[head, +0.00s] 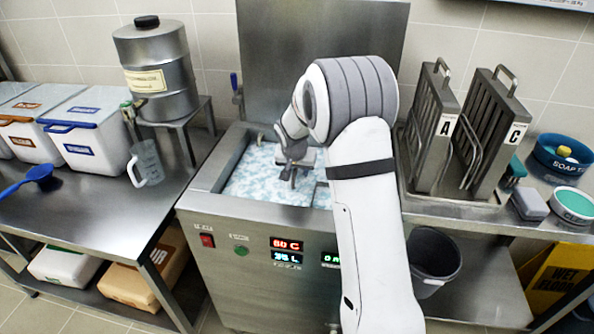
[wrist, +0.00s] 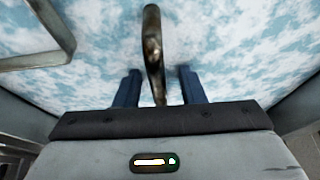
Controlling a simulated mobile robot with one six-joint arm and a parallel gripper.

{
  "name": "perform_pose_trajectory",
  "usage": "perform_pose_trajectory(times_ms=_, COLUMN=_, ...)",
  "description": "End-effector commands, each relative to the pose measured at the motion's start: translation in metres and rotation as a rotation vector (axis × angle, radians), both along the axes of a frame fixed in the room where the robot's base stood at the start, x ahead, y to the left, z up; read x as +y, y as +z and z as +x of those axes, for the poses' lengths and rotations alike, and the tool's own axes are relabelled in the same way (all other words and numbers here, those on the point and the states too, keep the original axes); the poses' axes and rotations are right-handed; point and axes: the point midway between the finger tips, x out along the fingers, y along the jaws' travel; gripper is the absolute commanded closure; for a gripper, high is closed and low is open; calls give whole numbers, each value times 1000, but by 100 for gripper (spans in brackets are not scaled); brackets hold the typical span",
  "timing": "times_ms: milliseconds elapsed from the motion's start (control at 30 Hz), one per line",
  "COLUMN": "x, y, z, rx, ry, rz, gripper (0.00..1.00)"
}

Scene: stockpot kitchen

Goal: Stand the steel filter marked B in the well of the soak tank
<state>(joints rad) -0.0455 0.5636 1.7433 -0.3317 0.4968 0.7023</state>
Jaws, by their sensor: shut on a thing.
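The soak tank (head: 215,180) is full of blue-white foamy liquid, which hides its floor. A metal frame edge (head: 320,194) shows at its right side, partly behind my arm, and a metal frame (wrist: 62,50) also shows at the upper left in the wrist view. My gripper (head: 290,172) is low over the foam inside the tank. In the wrist view my gripper (wrist: 160,88) is shut on a curved steel handle (wrist: 152,45) between its blue fingers. No plate or letter B shows; what hangs from the handle is hidden.
Filters marked A (head: 432,130) and C (head: 492,135) stand in the rack right of the tank. The tank's raised lid (head: 320,50) is behind. A steel urn (head: 155,70) and a jug (head: 146,163) stand left. A bin (head: 435,258) is below right.

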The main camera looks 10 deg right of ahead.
Motion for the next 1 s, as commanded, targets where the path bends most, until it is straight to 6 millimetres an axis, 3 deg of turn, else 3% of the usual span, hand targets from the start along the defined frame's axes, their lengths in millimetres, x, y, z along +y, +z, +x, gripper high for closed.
perform_pose_trajectory(times_ms=867, x=0, y=-8, z=1, rx=-5, ry=0, rz=1, gripper=100)
perform_pose_trajectory(times_ms=900, x=0, y=-8, z=1, rx=-5, ry=0, rz=1, gripper=61)
perform_pose_trajectory(times_ms=1000, x=0, y=-8, z=1, rx=-3, ry=-1, rz=0, gripper=53)
